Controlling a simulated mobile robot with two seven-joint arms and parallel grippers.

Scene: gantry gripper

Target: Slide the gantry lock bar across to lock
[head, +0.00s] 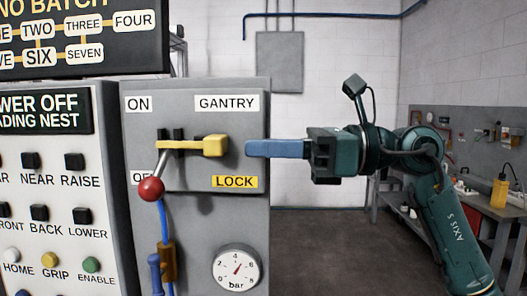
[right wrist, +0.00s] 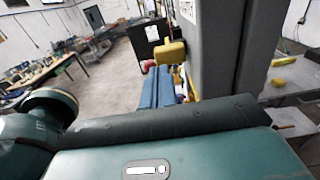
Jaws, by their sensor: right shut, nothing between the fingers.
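The yellow gantry lock bar (head: 188,145) lies level across the dark slots of the grey gantry panel (head: 215,110), its thick block end to the right. That block (right wrist: 170,52) also shows in the right wrist view. A lever with a red ball (head: 151,188) points down beside the partly hidden OFF label. The yellow LOCK label (head: 235,182) is below the block. My right gripper (head: 248,149) is shut and empty, its blue fingers pointing left, just right of the block with a small gap in the picture. The fingers (right wrist: 157,88) also show in the right wrist view. My left gripper is out of view.
A button panel (head: 60,185) stands at the left under a black sign. A workbench (head: 480,207) stands at the far right. Open floor lies between.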

